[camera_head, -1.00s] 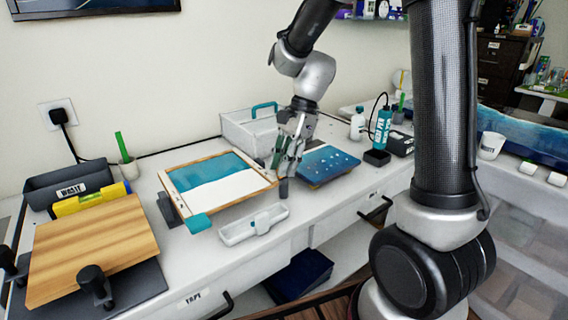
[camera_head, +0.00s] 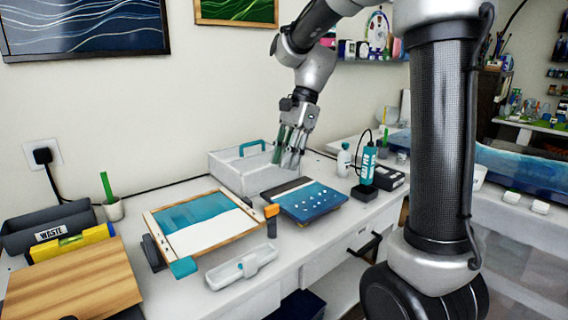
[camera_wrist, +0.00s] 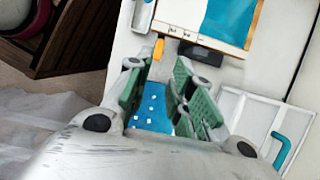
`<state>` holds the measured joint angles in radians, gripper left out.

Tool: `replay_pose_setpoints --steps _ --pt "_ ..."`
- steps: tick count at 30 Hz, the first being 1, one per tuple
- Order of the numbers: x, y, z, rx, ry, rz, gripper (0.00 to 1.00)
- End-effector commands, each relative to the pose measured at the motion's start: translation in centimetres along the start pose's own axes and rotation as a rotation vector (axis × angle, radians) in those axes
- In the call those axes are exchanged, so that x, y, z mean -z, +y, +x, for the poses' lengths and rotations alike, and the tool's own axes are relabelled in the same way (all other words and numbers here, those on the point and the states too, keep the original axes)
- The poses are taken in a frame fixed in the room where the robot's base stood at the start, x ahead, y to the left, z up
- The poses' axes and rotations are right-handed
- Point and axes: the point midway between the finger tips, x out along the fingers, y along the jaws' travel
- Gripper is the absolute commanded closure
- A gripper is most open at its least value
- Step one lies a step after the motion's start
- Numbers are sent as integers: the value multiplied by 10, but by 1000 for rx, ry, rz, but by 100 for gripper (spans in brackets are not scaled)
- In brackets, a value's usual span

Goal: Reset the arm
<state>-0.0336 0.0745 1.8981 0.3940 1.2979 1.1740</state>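My gripper (camera_head: 287,163) hangs fingers-down above the back of the bench, in front of the white tray with a teal handle (camera_head: 216,170). In the wrist view the two green-padded fingers (camera_wrist: 168,75) stand apart with nothing held between them. The blue board with white dots (camera_head: 318,203) lies below; it shows through the gap between the fingers in the wrist view (camera_wrist: 150,112). An orange-topped tool (camera_head: 271,211) stands upright in a dark holder left of the board, apart from the fingers; its orange top also shows in the wrist view (camera_wrist: 158,50).
A wood-framed blue and white panel (camera_head: 238,228) lies to the left. A small white tray (camera_head: 226,274) is in front. A teal bottle (camera_head: 367,165) and white bottle (camera_head: 343,160) stand to the right. A wooden board (camera_head: 75,285) is at the front left.

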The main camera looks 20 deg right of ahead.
Motion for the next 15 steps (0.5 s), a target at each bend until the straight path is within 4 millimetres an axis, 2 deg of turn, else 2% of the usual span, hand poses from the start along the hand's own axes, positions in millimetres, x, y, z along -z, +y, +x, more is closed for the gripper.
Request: replay_pose_setpoints --steps 10,15 --pt "0 0 0 0 0 -17 77" --pt "7 -3 2 13 28 -200 77"
